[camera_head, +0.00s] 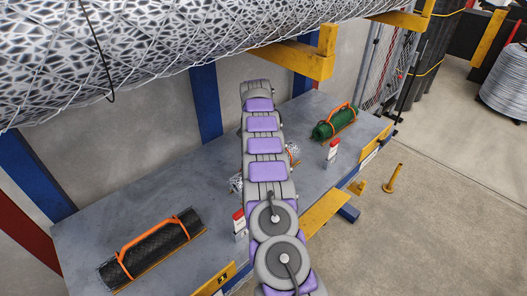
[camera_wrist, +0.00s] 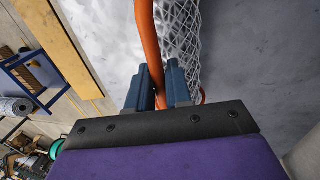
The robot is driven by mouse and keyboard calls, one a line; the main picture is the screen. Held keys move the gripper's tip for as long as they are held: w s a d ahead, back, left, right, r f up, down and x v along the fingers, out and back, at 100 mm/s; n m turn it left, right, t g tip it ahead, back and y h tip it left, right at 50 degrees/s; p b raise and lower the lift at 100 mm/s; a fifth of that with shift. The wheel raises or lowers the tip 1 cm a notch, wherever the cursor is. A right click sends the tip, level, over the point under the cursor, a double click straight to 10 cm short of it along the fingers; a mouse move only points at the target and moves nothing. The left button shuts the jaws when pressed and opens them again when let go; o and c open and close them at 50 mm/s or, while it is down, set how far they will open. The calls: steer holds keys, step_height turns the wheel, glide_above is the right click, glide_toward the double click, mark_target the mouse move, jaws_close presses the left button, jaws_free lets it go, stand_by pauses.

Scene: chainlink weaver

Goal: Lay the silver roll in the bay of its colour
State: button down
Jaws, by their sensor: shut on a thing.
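The silver mesh roll (camera_wrist: 182,32) shows in the wrist view with its orange handle (camera_wrist: 146,38). My gripper (camera_wrist: 160,88) has its two blue-grey fingers shut on this handle. In the head view only the ends of the silver roll (camera_head: 237,183) show on either side of my arm, over the grey bench (camera_head: 190,180). My arm hides its middle and my gripper there. I cannot tell whether the roll touches the bench. A black roll (camera_head: 150,252) with an orange handle lies at the bench's left end. A green roll (camera_head: 334,123) lies near the right end.
Small red-and-white blocks stand near the bench's front edge, one left of my arm (camera_head: 239,222) and one right (camera_head: 333,150). A large mesh roll (camera_head: 190,45) hangs above the bench on a yellow bracket (camera_head: 310,57). A yellow post (camera_head: 393,178) stands on the floor at right.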

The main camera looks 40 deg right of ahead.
steer(key=shift+d+f, duration=0.2)
steer(key=shift+d, duration=0.55)
steer(key=shift+a, duration=0.9)
steer(key=shift+d+f, duration=0.2)
steer(key=shift+d, duration=0.15)
steer(key=c, duration=1.3)
jaws_free()
steer(key=shift+d+f, duration=0.15)
steer(key=shift+d, duration=0.25)
steer(key=shift+o, duration=1.4)
steer(key=shift+a, duration=0.2)
steer(key=shift+o, duration=0.3)
steer(key=shift+a, duration=0.45)
steer(key=shift+w+d+r, duration=0.1)
steer(key=shift+d+r, duration=0.2)
steer(key=shift+r, duration=0.35)
steer(key=p+v, duration=0.3)
steer(key=v, duration=0.1)
steer(key=shift+r+p, duration=0.25)
steer(key=shift+p, duration=0.1)
steer(key=r+p, duration=0.1)
steer(key=p, duration=0.1)
steer(key=shift+w+a+r+p, duration=0.25)
steer(key=shift+a+r+p, duration=0.05)
steer(key=shift+r+p, duration=0.1)
